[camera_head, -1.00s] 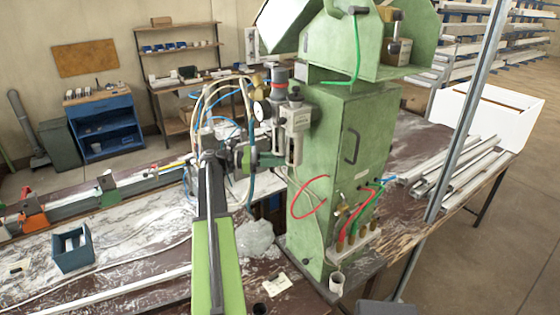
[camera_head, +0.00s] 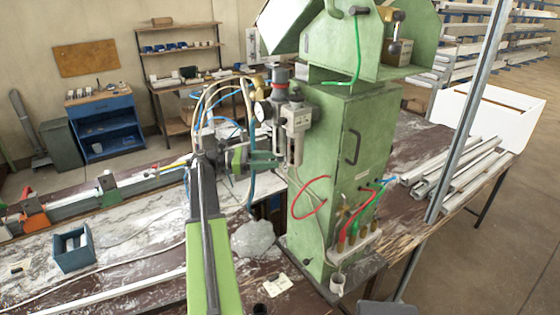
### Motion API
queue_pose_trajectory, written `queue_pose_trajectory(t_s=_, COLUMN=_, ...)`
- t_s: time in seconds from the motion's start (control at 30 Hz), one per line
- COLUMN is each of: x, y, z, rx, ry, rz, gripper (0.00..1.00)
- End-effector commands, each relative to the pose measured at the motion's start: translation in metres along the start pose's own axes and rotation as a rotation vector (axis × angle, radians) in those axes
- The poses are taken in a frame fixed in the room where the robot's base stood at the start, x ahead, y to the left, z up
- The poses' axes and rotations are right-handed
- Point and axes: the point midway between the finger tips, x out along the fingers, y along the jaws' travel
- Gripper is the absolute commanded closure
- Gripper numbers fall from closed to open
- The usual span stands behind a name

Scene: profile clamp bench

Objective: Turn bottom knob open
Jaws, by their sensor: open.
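The air filter-regulator unit (camera_head: 296,118) is on the left side of the green machine cabinet (camera_head: 345,150). It has a red-and-grey cap (camera_head: 280,76) on top and a round gauge at its left. The lower end of the unit, where a bottom knob would sit, is small and partly hidden near my gripper; I cannot make the knob out clearly. My gripper (camera_head: 268,159) is open, its green fingers pointing right at the unit's lower end. I cannot tell whether they touch it or surround it.
Several pale and blue hoses (camera_head: 215,100) loop beside the unit. A red hose (camera_head: 308,205) and brass fittings are lower on the cabinet. A crumpled clear bag (camera_head: 254,238) and a blue box (camera_head: 72,250) lie on the bench. A metal post (camera_head: 465,110) stands at right.

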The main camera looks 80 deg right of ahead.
Motion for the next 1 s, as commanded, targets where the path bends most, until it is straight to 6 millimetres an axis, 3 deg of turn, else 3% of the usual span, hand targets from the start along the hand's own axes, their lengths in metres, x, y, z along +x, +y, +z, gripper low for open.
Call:
queue_pose_trajectory(t_s=0.3, x=-0.092, y=0.003, z=0.000, rx=0.000, ry=0.000, rz=0.004, gripper=0.53)
queue_pose_trajectory(t_s=0.5, x=-0.129, y=0.001, z=0.000, rx=0.000, ry=0.000, rz=0.001, gripper=0.53)
queue_pose_trajectory(t_s=0.67, x=-0.139, y=0.001, z=0.000, rx=0.000, ry=0.000, rz=0.001, gripper=0.53)
queue_pose_trajectory(t_s=1.0, x=-0.139, y=0.000, z=0.000, rx=0.000, ry=0.000, rz=0.000, gripper=0.53)
